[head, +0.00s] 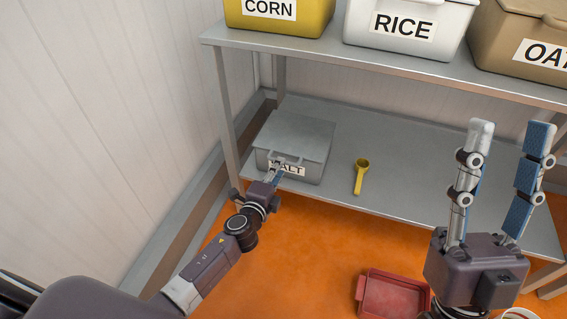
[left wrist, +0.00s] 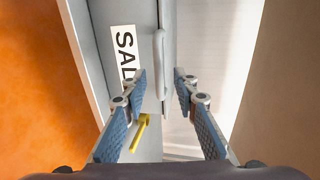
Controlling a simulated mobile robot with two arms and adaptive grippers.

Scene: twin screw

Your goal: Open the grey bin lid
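The grey bin (head: 313,164) stands on the lower shelf at the left, with a "SALT" label on its front. Its grey lid (head: 298,134) lies flat and closed on top. A lid handle (left wrist: 159,62) sticks out at the front edge in the left wrist view. My left gripper (head: 274,174) is at the bin's front and covers part of the label. In the left wrist view its fingers (left wrist: 160,76) are apart, with the handle just beyond and roughly between the tips. I cannot tell if they touch it. My right gripper (head: 510,128) is raised at the right, open and empty.
A yellow scoop (head: 361,176) lies on the lower shelf (head: 420,185) right of the bin. The upper shelf (head: 390,65) holds yellow CORN (head: 285,28), white RICE (head: 440,40) and tan bins (head: 510,55). A red tray (head: 390,297) is on the orange floor. A wall (head: 100,130) bounds the left.

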